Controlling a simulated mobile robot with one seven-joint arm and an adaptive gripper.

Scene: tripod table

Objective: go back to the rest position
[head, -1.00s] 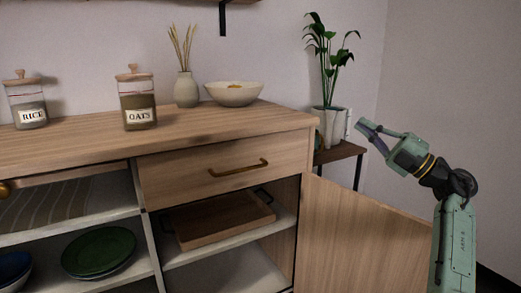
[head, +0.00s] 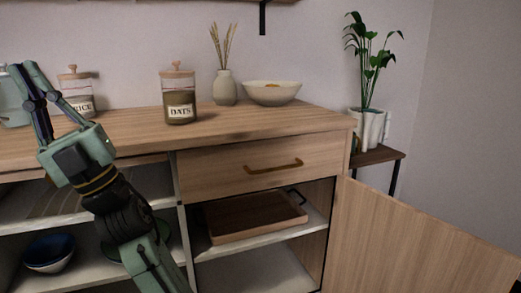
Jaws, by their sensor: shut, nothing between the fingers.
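My gripper (head: 22,68) is at the left of the head view, green with dark joints, its fingers pointing up. It is shut and holds nothing. It shows in front of the left part of the wooden cabinet top (head: 240,124). My forearm reaches up from the bottom edge and hides part of the open shelves.
On the top stand a rice jar (head: 84,104), an oats jar (head: 180,107), a vase (head: 224,90) and a bowl (head: 271,95). The drawer (head: 230,172) is shut. A cabinet door (head: 420,245) stands open at the right. A tray (head: 246,220) lies on a shelf.

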